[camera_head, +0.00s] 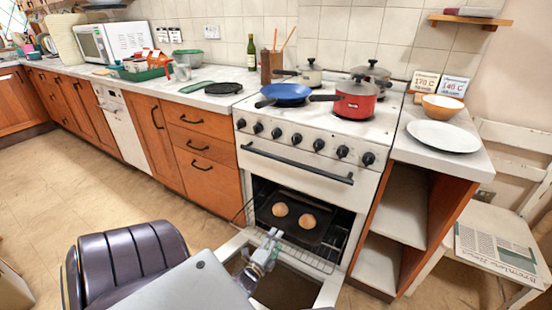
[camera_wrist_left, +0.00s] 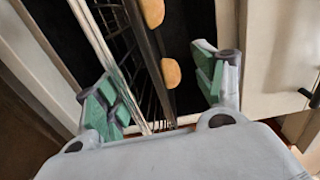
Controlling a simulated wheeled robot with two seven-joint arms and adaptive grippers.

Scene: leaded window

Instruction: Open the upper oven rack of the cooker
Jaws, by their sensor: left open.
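The white cooker (camera_head: 300,160) stands in the counter row with its oven door (camera_head: 325,290) folded down. Inside, a dark tray (camera_head: 290,222) holds two round buns (camera_head: 307,221). A wire rack (camera_head: 310,261) shows at the oven's mouth, by the tray's front; how far out it sits is hard to tell. My left gripper (camera_head: 264,252) is at the oven opening, just in front of the rack. In the left wrist view, its green-padded fingers (camera_wrist_left: 160,90) are apart, with rack bars and a bun (camera_wrist_left: 171,73) beyond them. Contact with the rack is not clear. My right gripper is not in view.
The oven handle (camera_head: 295,165) runs above the opening. A blue pan (camera_head: 285,92) and a red pot (camera_head: 356,100) stand on the hob. Open shelves (camera_head: 402,205) and a white chair (camera_head: 495,250) are at the right.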

